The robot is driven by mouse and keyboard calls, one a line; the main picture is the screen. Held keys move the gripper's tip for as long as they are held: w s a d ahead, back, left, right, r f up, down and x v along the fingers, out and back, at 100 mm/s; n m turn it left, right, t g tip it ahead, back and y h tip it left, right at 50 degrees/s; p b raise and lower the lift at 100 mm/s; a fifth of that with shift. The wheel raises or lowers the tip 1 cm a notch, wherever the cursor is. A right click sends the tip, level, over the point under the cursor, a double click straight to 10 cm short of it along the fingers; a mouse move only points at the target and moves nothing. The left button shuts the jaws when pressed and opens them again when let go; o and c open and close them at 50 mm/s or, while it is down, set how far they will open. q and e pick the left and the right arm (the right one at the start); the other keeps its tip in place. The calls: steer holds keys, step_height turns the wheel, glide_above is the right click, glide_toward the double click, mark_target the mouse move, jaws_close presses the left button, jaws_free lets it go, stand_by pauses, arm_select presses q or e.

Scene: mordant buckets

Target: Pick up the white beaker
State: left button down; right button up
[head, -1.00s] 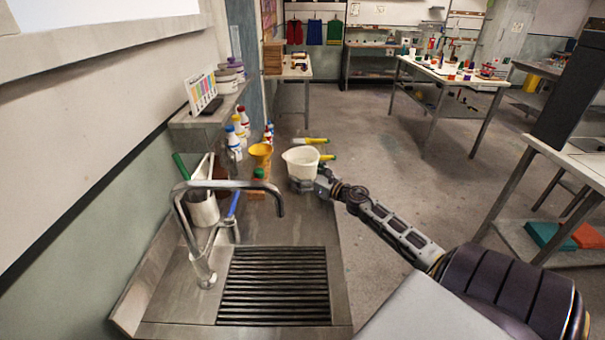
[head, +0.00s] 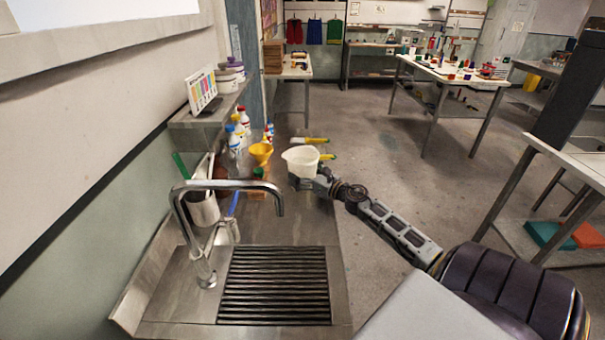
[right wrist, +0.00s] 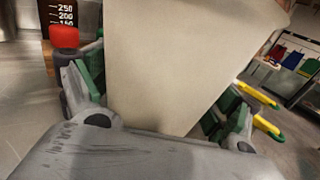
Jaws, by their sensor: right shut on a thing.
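The white beaker (head: 301,158) is upright at the far end of the steel counter (head: 285,222), with its spout to the left. My right gripper (head: 308,180) reaches it from the right and is shut on its lower part. In the right wrist view the beaker (right wrist: 185,60) fills the middle, between the two green-padded fingers (right wrist: 160,105). Whether its base touches the counter is hidden by the gripper. My left gripper is not in view.
A yellow funnel (head: 261,152) stands just left of the beaker. Yellow-handled tools (head: 312,140) lie behind it. White bottles (head: 234,139) line the wall. A curved tap (head: 225,185) rises over the drain grate (head: 275,286) nearer me.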

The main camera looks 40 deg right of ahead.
mark_target(292, 155)
steer(key=shift+r, duration=0.1)
steer(key=shift+c, duration=0.8)
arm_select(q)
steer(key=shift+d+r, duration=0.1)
arm_select(e)
steer(key=shift+r, duration=0.3)
steer(key=shift+r+p, duration=0.6)
steer(key=shift+r, duration=1.6)
steer(key=shift+r+p, duration=0.4)
steer(key=shift+r, duration=1.75)
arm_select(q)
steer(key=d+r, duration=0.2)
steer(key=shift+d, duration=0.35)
arm_select(e)
steer(key=shift+r, duration=0.35)
